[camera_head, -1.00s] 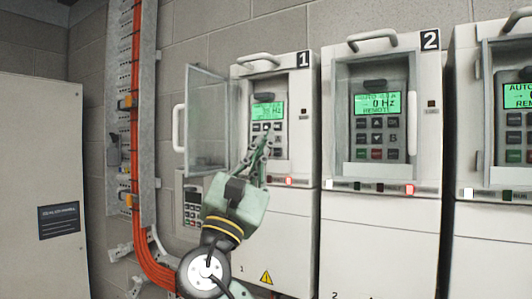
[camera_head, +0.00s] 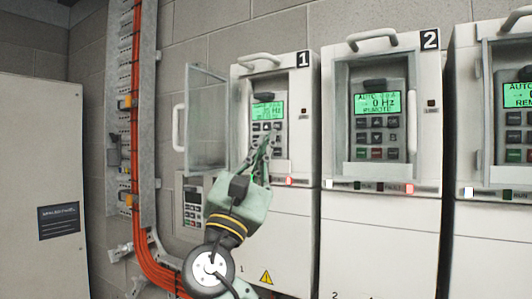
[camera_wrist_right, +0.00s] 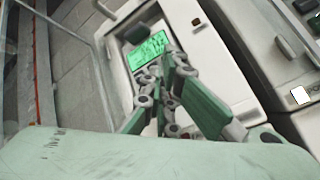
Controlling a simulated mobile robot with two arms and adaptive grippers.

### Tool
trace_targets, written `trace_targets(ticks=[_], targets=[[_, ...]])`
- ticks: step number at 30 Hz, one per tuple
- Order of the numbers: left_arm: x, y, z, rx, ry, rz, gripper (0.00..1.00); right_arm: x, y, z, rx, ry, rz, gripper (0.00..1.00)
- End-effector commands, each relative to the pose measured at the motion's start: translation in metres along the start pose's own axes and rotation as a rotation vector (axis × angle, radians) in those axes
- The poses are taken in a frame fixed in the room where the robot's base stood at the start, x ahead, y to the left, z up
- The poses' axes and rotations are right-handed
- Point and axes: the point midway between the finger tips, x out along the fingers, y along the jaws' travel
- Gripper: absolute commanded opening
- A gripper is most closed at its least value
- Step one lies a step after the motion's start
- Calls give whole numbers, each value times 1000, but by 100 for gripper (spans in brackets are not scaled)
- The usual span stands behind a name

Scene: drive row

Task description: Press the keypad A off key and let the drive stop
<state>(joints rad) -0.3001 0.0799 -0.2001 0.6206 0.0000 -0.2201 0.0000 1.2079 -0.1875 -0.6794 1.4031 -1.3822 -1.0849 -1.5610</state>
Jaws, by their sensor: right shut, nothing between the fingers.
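Drive 1 (camera_head: 275,235) stands in the middle of the head view with its clear door (camera_head: 207,118) swung open to the left. Its keypad has a lit green screen (camera_head: 267,111); the text is too small to read fully, ending in Hz. Several dark keys (camera_head: 278,139) sit below the screen. My right gripper (camera_head: 268,136) is shut and empty, its fingertips in front of the keypad and hiding the lower left keys. I cannot tell whether it touches a key. The right wrist view also shows the screen (camera_wrist_right: 147,50) beyond the fingers. My left gripper is not in view.
Drive 2 (camera_head: 382,225) stands to the right with a door over its keypad, and a third drive (camera_head: 490,245) is at the right edge. Orange cables (camera_head: 137,120) run down a metal tray at left. A grey cabinet (camera_head: 35,150) fills the left side.

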Motion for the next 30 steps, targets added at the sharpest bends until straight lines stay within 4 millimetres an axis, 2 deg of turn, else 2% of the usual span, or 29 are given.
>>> trace_targets(ticks=[30], targets=[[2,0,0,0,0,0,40,6,-4,-4,-1,0,-1,0]])
